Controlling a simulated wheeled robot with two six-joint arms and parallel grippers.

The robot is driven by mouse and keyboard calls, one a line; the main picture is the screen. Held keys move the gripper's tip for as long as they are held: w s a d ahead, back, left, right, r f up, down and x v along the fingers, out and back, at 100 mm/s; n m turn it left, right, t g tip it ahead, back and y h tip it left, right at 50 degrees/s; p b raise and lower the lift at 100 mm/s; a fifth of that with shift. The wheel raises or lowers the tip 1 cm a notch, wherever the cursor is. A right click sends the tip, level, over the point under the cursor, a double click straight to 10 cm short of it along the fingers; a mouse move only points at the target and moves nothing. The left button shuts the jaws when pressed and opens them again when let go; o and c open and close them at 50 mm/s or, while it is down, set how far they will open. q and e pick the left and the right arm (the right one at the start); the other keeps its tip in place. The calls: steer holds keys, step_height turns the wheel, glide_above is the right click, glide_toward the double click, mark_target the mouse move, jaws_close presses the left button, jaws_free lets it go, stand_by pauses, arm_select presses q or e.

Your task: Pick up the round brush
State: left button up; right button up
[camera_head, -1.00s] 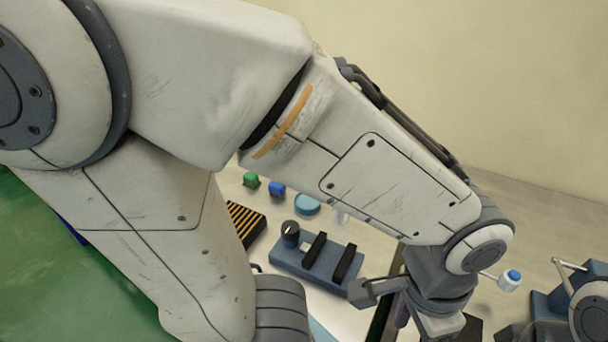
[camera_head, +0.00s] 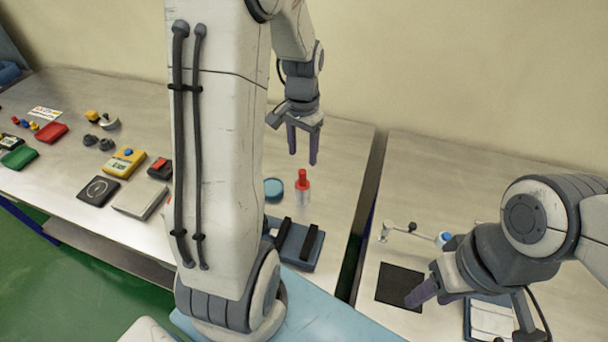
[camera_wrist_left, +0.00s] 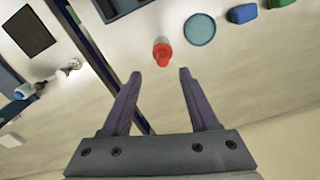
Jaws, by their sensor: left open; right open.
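An upright item with a red top and a pale, clear-looking lower part (camera_head: 303,195) stands on the far table. It also shows in the left wrist view (camera_wrist_left: 162,53), just ahead of the fingertips and roughly centred between them. I cannot tell for sure whether it is the round brush, and no other thing shows clear bristles. My left gripper (camera_head: 302,157) is open and empty, above and behind this item, with fingers pointing down. It also shows in the left wrist view (camera_wrist_left: 160,76). My right gripper (camera_head: 468,300) is open over the right table, near a black square mat.
A round light-blue disc (camera_head: 273,189) lies beside the red-topped item. A blue block with black bars (camera_head: 297,244) is in front, partly behind my left arm. A gap separates the two tables. A lever with a blue-tipped end (camera_head: 411,230) lies right.

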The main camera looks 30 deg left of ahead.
mark_target(302, 171)
arm_select(q)
step_height(302, 171, down, 3)
steer(key=shift+r, duration=0.1)
steer(key=f, duration=0.1)
steer(key=f+p, duration=0.1)
steer(key=f, duration=0.1)
steer(key=f+p, duration=0.1)
steer(key=shift+w+a+f, duration=0.2)
steer(key=shift+a+f, duration=0.05)
steer(key=shift+f, duration=0.4)
jaws_close()
